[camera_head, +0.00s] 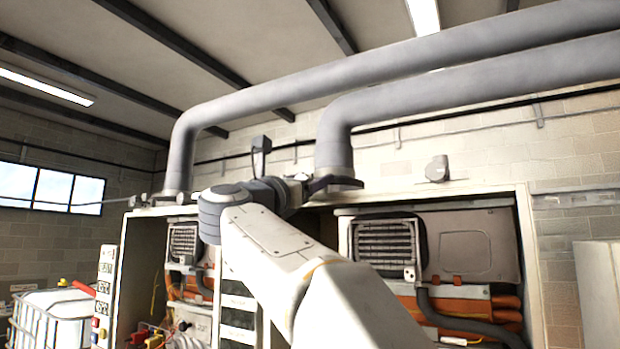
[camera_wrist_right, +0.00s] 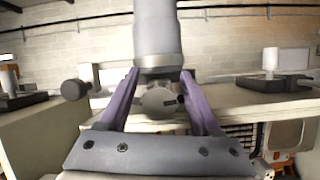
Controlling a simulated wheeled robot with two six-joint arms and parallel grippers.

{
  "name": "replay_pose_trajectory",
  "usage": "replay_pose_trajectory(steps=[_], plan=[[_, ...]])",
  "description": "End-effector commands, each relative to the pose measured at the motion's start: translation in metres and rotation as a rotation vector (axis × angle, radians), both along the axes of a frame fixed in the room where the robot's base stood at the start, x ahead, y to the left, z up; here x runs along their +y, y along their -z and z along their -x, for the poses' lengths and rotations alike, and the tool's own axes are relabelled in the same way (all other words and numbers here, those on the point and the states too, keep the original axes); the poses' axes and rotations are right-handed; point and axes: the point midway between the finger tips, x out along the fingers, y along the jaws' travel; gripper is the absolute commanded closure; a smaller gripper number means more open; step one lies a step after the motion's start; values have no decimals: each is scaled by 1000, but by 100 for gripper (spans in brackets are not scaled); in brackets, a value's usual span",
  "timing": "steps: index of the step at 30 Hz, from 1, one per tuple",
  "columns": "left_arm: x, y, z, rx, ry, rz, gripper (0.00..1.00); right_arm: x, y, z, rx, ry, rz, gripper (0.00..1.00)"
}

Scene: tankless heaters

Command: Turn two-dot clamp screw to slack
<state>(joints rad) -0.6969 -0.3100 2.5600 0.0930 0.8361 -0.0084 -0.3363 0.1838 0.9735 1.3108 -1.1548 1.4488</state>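My right gripper (camera_head: 325,184) reaches the foot of the right grey flue pipe (camera_head: 334,150), on top of the heater cabinet. In the right wrist view its two purple fingers (camera_wrist_right: 161,76) stand apart. A round grey screw head or knob (camera_wrist_right: 158,100) sits between them, in front of the pipe's base (camera_wrist_right: 158,62); I see a gap on each side of it. No dot marks are readable, so I cannot tell which clamp this is. The left pipe's foot (camera_head: 172,192) also carries small fittings. My left gripper is not in view.
A dark round knob (camera_wrist_right: 73,89) is left of the fingers. A dark block with a white cylinder (camera_wrist_right: 272,66) stands on the cabinet top to the right. Two open heater bays hold grilles (camera_head: 383,240) and hoses. A white tank (camera_head: 50,318) is at lower left.

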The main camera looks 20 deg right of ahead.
Motion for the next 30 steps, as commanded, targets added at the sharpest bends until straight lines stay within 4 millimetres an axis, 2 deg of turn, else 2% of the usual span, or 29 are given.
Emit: replay_pose_trajectory(steps=[1, 4, 5, 17, 30], plan=[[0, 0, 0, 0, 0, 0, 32, 0, 0, 0, 0, 0, 0, 56], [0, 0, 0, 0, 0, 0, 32, 0, 0, 0, 0, 0, 0, 94], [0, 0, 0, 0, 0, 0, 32, 0, 0, 0, 0, 0, 0, 100], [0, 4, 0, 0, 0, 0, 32, 1, 0, 0, 52, 0, 43, 100], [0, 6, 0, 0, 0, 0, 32, 3, -1, -3, 299, -1, 235, 100]])
